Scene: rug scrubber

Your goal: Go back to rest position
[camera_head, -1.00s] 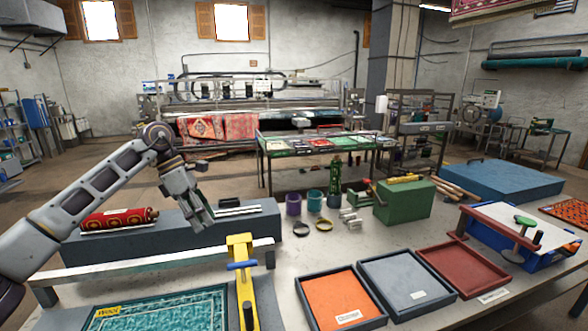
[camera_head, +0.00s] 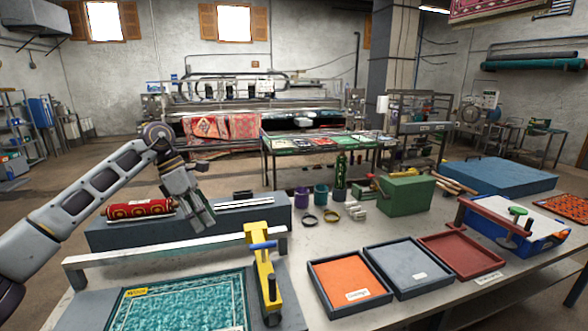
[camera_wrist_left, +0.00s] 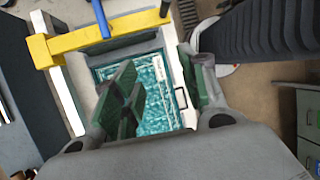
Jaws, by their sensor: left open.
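My left gripper (camera_head: 204,216) hangs in front of the long grey block (camera_head: 255,222) at the left of the workbench, its fingers pointing down. It is empty. In the left wrist view, its two green-padded fingers (camera_wrist_left: 160,92) stand apart, with a teal rug (camera_wrist_left: 150,88) visible below and between them. A red patterned roll (camera_head: 138,208) lies on the grey block, left of the gripper. My right gripper is out of view.
Orange (camera_head: 345,278), grey (camera_head: 400,262) and red (camera_head: 460,255) trays lie to the right. A green box (camera_head: 406,196) and small cups (camera_head: 320,193) stand behind them.

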